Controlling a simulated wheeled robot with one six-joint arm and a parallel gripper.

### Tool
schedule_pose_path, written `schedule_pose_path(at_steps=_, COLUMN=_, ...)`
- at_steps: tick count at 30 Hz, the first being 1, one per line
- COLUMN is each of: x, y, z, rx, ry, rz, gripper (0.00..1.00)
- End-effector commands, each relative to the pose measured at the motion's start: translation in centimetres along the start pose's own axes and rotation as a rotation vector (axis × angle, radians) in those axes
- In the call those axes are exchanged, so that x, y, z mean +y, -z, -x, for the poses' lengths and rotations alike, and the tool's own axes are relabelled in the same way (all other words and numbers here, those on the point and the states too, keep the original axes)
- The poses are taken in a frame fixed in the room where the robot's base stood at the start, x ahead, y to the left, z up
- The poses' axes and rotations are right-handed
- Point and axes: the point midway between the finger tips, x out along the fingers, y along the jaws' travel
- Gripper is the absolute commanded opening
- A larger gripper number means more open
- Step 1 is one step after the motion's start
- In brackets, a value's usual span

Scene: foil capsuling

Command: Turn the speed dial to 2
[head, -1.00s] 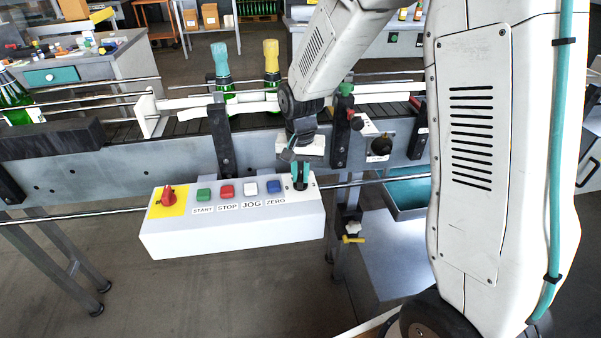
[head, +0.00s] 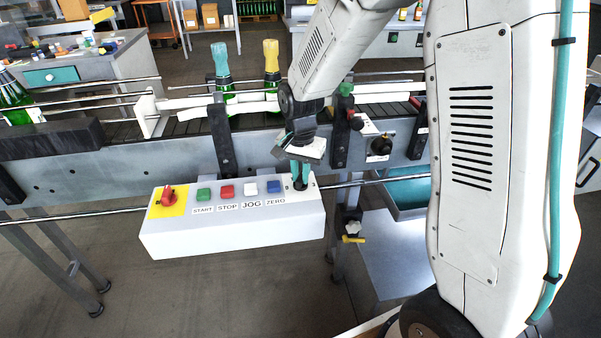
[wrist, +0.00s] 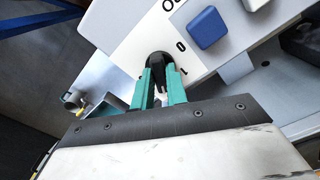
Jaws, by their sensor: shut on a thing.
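The speed dial (wrist: 158,60) is a black knob on a white plate at the right end of the white control box (head: 235,235). My gripper (head: 300,178) is above it with the teal fingers pointing down. In the wrist view my gripper (wrist: 159,88) has one finger on each side of the knob and is shut on it. Marks are printed on the plate beside the knob, one looking like 0 and one like 1. The fingers and knob hide the pointer and the other marks, so I cannot tell the setting.
Left of the dial are a blue button (head: 274,187), a white button (head: 251,188), a red button (head: 227,191), a green button (head: 204,195) and a red knob (head: 168,194) on yellow. The conveyor (head: 60,165) with green bottles runs behind the box. A rail passes close to the dial.

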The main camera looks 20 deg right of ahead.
Motion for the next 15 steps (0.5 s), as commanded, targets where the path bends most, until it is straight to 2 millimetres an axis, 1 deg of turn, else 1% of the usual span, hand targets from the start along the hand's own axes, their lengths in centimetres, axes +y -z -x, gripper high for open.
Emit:
schedule_pose_path(at_steps=1, x=0.01, y=0.07, z=0.02, rx=0.001, ry=0.0, rz=0.0, gripper=0.0)
schedule_pose_path(at_steps=2, x=0.01, y=0.07, z=0.02, rx=0.001, ry=0.0, rz=0.0, gripper=0.23)
schedule_pose_path(at_steps=3, x=0.01, y=0.06, z=0.02, rx=0.001, ry=0.0, rz=0.0, gripper=0.34)
schedule_pose_path(at_steps=4, x=0.01, y=0.06, z=0.02, rx=0.001, ry=0.0, rz=0.0, gripper=0.36)
schedule_pose_path(at_steps=11, x=0.0, y=0.03, z=0.03, rx=0.001, ry=0.0, rz=0.001, gripper=0.36)
schedule_pose_path(at_steps=15, x=-0.02, y=0.05, z=0.84, rx=0.001, ry=0.001, rz=0.001, gripper=0.36)
